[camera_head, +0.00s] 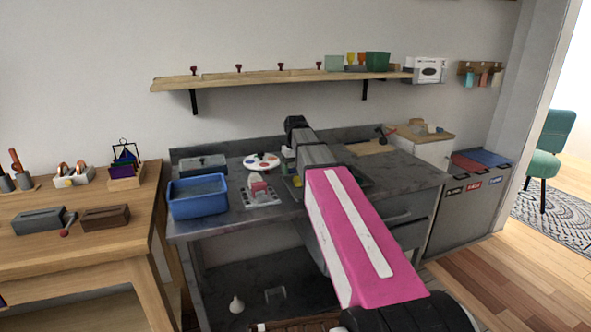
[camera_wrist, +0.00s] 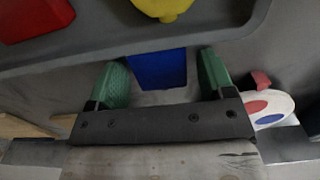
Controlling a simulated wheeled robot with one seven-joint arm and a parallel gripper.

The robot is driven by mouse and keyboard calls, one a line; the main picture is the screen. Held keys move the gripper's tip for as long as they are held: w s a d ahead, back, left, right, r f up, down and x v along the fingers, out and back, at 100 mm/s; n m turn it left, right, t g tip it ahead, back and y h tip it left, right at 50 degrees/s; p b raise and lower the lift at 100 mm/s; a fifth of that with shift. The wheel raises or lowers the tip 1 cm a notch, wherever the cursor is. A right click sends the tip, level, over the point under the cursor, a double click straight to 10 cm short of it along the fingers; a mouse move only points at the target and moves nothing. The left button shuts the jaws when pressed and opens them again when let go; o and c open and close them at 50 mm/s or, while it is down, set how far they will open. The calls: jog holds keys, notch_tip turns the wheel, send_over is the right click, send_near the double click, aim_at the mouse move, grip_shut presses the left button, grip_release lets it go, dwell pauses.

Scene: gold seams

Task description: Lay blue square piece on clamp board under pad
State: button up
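The blue square piece (camera_wrist: 157,69) shows in the wrist view at a dark grey tray's edge (camera_wrist: 150,48), between and just beyond my fingertips. My gripper (camera_wrist: 163,80) has two green fingertips set wide apart, one to each side of the piece; no firm grip shows. In the head view my pink and white arm reaches over the grey bench and hides the gripper tips and the blue piece. A light grey board (camera_head: 263,202) with a pink-topped block (camera_head: 258,187) stands left of my arm; it may be the clamp board and pad.
In the wrist view a red piece (camera_wrist: 35,15) and a yellow piece (camera_wrist: 162,8) lie in the tray. A blue bin (camera_head: 197,207), a grey box (camera_head: 203,164) and a white disc with coloured spots (camera_head: 262,161) stand on the bench. A shelf (camera_head: 270,78) runs above.

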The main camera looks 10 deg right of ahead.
aim_at(295, 170)
jog(key=shift+r, duration=0.1)
notch_tip(295, 170, up, 12)
jog(key=shift+f, duration=0.25)
jog(key=shift+o, duration=0.5)
jog(key=shift+w+r, duration=0.1)
jog(key=shift+r, duration=0.05)
jog(key=shift+w+a+f, duration=0.1)
jog(key=shift+w+f, duration=0.2)
jog(key=shift+f, duration=1.7)
jog(key=shift+w+a+f, duration=0.1)
jog(key=shift+w+f, duration=0.15)
jog(key=shift+f, duration=1.8)
jog(key=shift+w+f, duration=0.3)
jog(key=shift+f, duration=1.7)
jog(key=c, duration=1.1)
